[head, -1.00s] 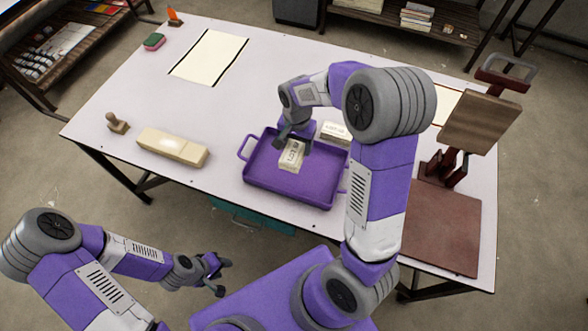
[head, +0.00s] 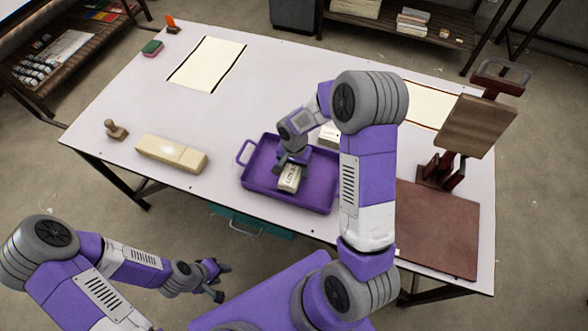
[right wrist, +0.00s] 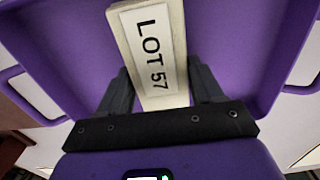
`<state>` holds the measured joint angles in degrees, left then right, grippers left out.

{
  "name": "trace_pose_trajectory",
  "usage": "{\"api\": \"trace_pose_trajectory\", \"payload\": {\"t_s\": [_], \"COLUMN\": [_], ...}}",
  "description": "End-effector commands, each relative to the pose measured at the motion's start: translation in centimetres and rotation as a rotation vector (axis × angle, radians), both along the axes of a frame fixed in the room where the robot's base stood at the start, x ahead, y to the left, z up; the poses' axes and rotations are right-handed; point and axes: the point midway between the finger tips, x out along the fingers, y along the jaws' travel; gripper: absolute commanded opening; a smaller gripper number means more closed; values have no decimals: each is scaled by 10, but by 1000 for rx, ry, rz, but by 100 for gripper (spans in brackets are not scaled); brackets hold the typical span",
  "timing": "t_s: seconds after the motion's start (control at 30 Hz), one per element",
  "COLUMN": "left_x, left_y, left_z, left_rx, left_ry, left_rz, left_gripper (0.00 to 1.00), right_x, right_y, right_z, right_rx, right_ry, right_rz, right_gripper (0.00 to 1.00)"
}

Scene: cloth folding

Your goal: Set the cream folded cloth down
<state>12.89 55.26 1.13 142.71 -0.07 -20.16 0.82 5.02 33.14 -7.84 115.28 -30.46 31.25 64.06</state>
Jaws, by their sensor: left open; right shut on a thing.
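The cream folded cloth (head: 289,180) has a white label reading "LOT 57", clear in the right wrist view (right wrist: 150,50). My right gripper (head: 292,160) is shut on it, one finger on each side, as the right wrist view shows. The cloth is over the purple tray (head: 318,200), inside its walls toward the front; I cannot tell whether it touches the tray floor. My left gripper (head: 220,281) is open and empty, off the table's front edge.
Another pale labelled block (head: 328,136) sits behind the tray, partly hidden by my right arm. A long cream block (head: 172,154) and a stamp (head: 116,130) lie left. A press with a brown base (head: 440,230) stands right.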

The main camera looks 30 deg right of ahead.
Motion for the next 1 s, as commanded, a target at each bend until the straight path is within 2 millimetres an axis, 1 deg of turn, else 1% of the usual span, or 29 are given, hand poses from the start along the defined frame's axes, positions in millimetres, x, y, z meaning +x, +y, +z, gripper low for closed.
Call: {"api": "trace_pose_trajectory", "payload": {"t_s": [0.03,0.07,0.3,0.43,0.47,0.6,0.63,0.87,1.0], "left_x": [0,0,0,0,0,0,0,0,0], "left_y": [0,0,0,0,0,0,0,0,0], "left_z": [-4,-4,-3,-8,-8,-7,-7,-6,-1], "left_rx": [0,0,0,0,0,0,0,0,0], "left_ry": [0,0,0,0,0,0,0,0,0], "left_rz": [0,0,0,0,0,0,0,0,0], "left_gripper": [43,43,43,43,43,43,43,43,43], "right_x": [0,0,0,0,0,0,0,0,0], "right_y": [0,0,0,0,0,0,0,0,0], "right_z": [-9,-11,-11,-15,-15,-14,-14,-14,-9], "right_rx": [0,1,0,0,0,0,0,1,1], "right_ry": [1,1,-1,-1,-1,-1,-1,-1,-1], "right_rz": [0,0,-1,-1,0,-1,-1,-1,-2], "right_gripper": [29,29,29,29,67,89,91,91,91]}}
